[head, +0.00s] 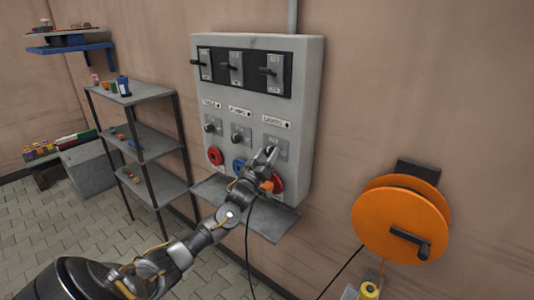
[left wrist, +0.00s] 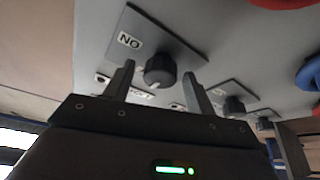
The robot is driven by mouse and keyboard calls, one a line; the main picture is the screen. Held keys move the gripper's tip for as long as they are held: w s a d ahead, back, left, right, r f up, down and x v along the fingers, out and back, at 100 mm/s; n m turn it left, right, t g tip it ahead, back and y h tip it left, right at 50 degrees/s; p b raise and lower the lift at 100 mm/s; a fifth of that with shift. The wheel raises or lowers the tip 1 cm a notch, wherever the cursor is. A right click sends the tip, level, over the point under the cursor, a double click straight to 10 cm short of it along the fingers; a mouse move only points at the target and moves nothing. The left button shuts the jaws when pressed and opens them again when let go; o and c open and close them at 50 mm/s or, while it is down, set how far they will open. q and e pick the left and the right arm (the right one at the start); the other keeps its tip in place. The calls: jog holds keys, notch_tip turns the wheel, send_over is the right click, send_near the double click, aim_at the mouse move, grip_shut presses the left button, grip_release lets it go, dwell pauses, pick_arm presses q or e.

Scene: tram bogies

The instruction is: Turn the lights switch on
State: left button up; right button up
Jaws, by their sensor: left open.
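A grey wall panel (head: 306,100) carries a row of three rotary switches. The rightmost, under a small label (head: 276,122) that seems to read LIGHTS, sits on a grey plate (head: 283,143); its knob is mostly hidden by my gripper in the head view. My left gripper (head: 268,153) is at this switch. In the left wrist view a black knob (left wrist: 160,68) stands between the two open fingers of my left gripper (left wrist: 157,82), with gaps beside it. An ON label (left wrist: 129,40) shows upside down, and the knob's white mark points toward the partly hidden OFF label. My right gripper is out of view.
Two other knobs (head: 241,138) (head: 209,127) sit to the left. Red and blue round sockets (head: 215,156) lie below, above a grey ledge (head: 282,221). Lever switches (head: 236,67) line the top. An orange cable reel (head: 388,222) hangs at right, a shelf rack (head: 147,141) stands left.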

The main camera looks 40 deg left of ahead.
pick_arm(q)
jog(key=shift+c, duration=1.2)
jog(key=c, duration=0.7)
